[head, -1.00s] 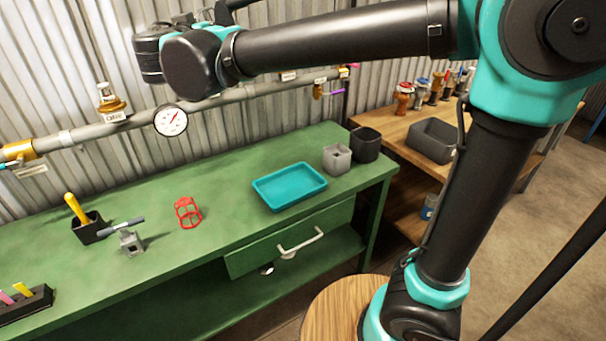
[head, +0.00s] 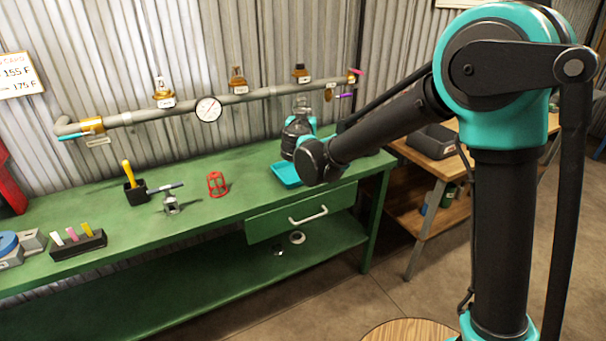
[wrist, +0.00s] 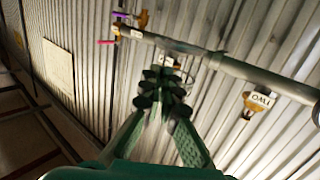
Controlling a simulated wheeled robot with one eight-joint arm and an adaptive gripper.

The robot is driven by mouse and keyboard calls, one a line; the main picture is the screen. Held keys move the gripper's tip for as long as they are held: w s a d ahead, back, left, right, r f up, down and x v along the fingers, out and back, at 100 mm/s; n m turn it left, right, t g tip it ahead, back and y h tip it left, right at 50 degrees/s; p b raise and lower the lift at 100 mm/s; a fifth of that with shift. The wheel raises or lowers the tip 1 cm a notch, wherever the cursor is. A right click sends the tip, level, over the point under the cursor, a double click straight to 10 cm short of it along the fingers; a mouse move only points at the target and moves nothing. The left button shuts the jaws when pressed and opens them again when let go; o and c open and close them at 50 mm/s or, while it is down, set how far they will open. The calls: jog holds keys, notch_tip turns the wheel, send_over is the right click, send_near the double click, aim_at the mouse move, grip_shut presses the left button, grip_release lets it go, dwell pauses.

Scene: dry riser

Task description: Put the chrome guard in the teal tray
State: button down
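The teal tray (head: 284,174) lies on the green bench in the head view, its right part hidden behind my arm. My gripper (head: 302,104) is raised above the back of the bench, behind and above the tray, with its fingers pointing up. A pale wire cage, seemingly the chrome guard (wrist: 186,77), shows at the fingertips in the wrist view. My gripper's fingers (wrist: 163,92) appear shut on it, though the dark pads hide most of it. The guard is clear of the tray.
A red cage (head: 217,184) stands left of the tray. A clamp-like stand (head: 171,203), a black holder (head: 135,192) and a marker rack (head: 78,243) stand farther left. A pipe with a gauge (head: 208,109) and labelled fittings runs along the wall behind.

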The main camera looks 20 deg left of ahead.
jog(key=f, duration=2.1)
jog(key=shift+w+f, duration=0.25)
jog(key=shift+f, duration=0.05)
jog(key=shift+f, duration=0.1)
jog(key=c, duration=1.7)
grip_release()
